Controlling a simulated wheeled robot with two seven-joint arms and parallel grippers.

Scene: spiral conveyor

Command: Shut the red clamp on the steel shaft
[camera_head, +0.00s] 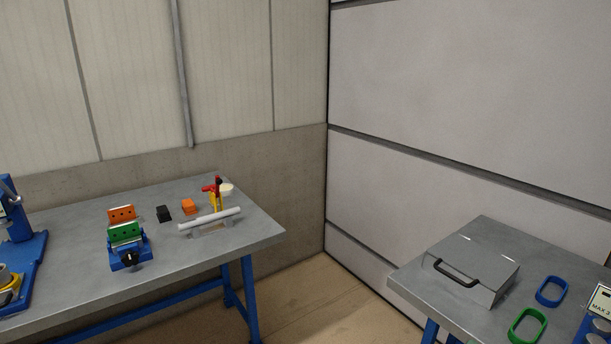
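The steel shaft (210,218) is a pale bar lying level on a low grey support (212,230) near the right end of the left table. A small red item (209,188) shows just behind it, beside a yellow upright piece (212,200) and a dark-topped red upright piece (218,184). It may be the red clamp, but it is too small to tell, or to tell whether it is open or touches the shaft. Neither of my grippers is in view.
The left table (180,275) also bears a blue vise (130,254) with green and orange blocks, a black block (163,213) and an orange block (189,206). The right table (440,304) holds a grey lidded box (480,253) and blue and green rings. Floor shows between tables.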

